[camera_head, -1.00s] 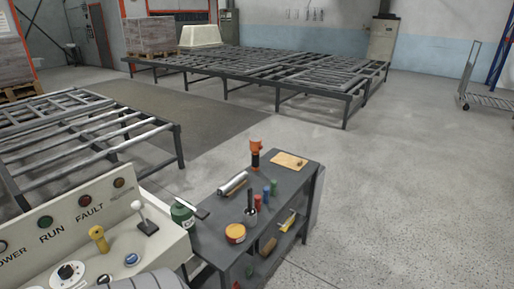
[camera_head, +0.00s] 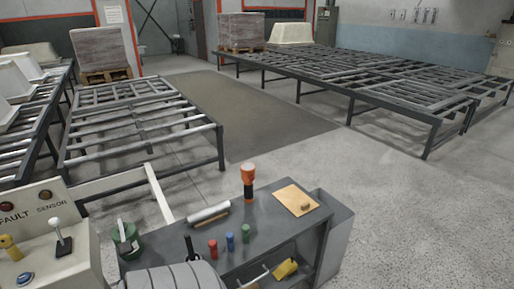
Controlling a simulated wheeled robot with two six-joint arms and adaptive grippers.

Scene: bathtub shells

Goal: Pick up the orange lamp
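The orange lamp (camera_head: 248,174) stands upright at the back edge of the dark grey workbench (camera_head: 265,215) in the head view. It has an orange head and a black and orange body. A ribbed grey part of my own arm covers the bench's lower left corner.
Near the lamp lie a grey roll (camera_head: 208,213) and a tan board (camera_head: 296,200). Red (camera_head: 213,249), blue (camera_head: 230,241) and green (camera_head: 246,233) cylinders stand in front. A control panel (camera_head: 55,245) is at left. Open floor (camera_head: 400,215) lies to the right.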

